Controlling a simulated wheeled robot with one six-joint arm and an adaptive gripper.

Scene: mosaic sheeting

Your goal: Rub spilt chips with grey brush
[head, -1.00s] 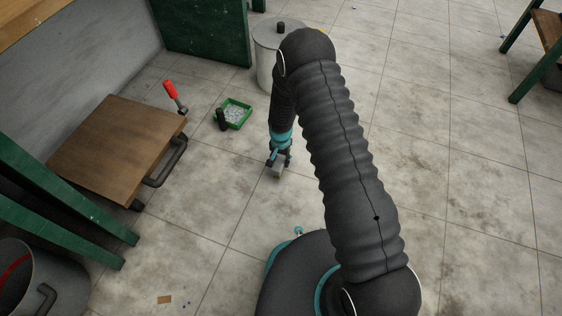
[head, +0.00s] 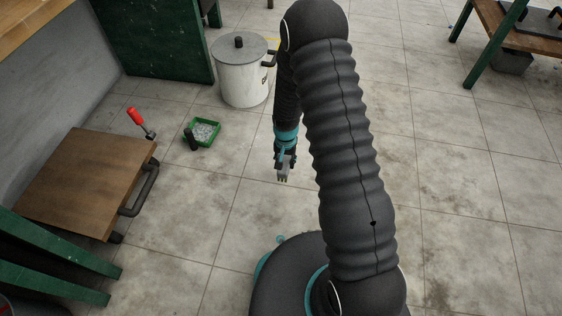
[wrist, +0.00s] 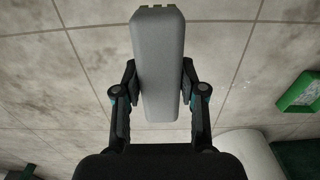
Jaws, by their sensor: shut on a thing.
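The grey brush (wrist: 158,60) is a long pale-grey block with rounded edges in the wrist view, pinched between both fingers of my gripper (wrist: 160,85). In the head view my gripper (head: 285,163) hangs over bare floor right of the green tray, with the brush (head: 284,175) pointing down. I cannot tell whether it touches the floor. A few faint pale specks show on the tiles (wrist: 245,86) right of the brush in the wrist view; I cannot tell if they are chips.
The green tray (head: 217,134) holds pale bits, with a dark-handled thing beside it. A white lidded drum (head: 240,85) stands behind. A low wooden-topped trolley (head: 85,180) is at left, with a red-handled tool (head: 136,117) near it. A bench (head: 520,30) stands far right. Floor at right is open.

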